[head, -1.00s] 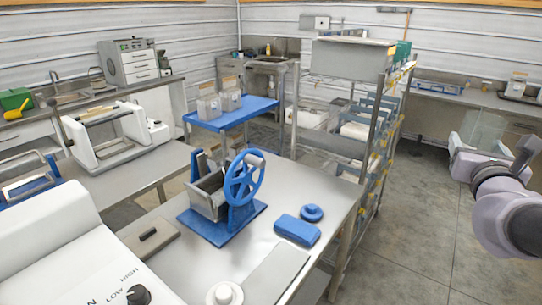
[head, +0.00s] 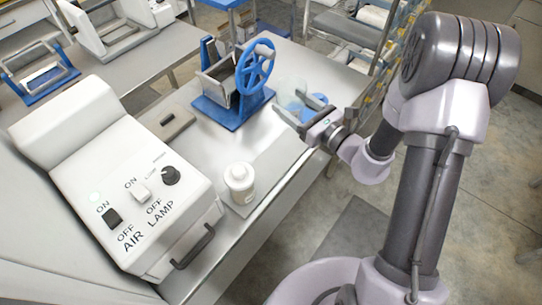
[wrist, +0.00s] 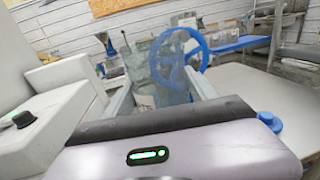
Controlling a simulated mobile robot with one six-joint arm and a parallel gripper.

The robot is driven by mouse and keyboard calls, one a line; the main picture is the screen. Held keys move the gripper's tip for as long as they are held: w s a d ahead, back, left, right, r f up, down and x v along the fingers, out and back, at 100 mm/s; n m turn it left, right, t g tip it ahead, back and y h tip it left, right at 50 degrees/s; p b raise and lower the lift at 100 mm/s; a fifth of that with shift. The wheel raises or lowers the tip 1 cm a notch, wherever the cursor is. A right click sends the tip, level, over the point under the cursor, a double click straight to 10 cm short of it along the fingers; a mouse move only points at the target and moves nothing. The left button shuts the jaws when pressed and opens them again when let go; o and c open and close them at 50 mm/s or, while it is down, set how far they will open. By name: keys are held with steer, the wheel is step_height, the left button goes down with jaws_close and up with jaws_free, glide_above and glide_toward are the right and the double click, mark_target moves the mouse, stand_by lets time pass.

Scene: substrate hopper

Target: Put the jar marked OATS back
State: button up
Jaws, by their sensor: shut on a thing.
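My gripper (head: 303,116) is shut on a clear, see-through jar (head: 289,90) above the metal bench (head: 180,95), just right of the blue-wheeled hopper. In the wrist view the clear jar (wrist: 172,72) stands between the two fingers, with the blue wheel showing through or behind it. I cannot read any marking on it, so I cannot tell whether it says OATS. A white lidded jar (head: 240,184) stands upright on the near edge of the bench, and its label is too small to read.
The blue hand-wheel machine (head: 240,78) stands left of my gripper. Blue pieces (head: 315,100) lie on the bench beside it, partly behind the clear jar. A white switch box (head: 130,190) fills the left front. A small dark block on a plate (head: 165,121) lies between.

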steer(key=s+a+f+n+g+y, duration=0.2)
steer(key=s+a, duration=0.3)
steer(key=f+b, duration=0.2)
steer(key=f, duration=0.3)
steer(key=f+b, duration=0.3)
steer(key=f, duration=0.3)
steer(key=f+b, duration=0.2)
steer(key=f, duration=0.3)
steer(key=shift+w+a+f, duration=0.1)
steer(key=shift+w+f, duration=0.25)
steer(key=shift+r, duration=0.2)
steer(key=shift+f, duration=0.15)
steer(key=o, duration=1.7)
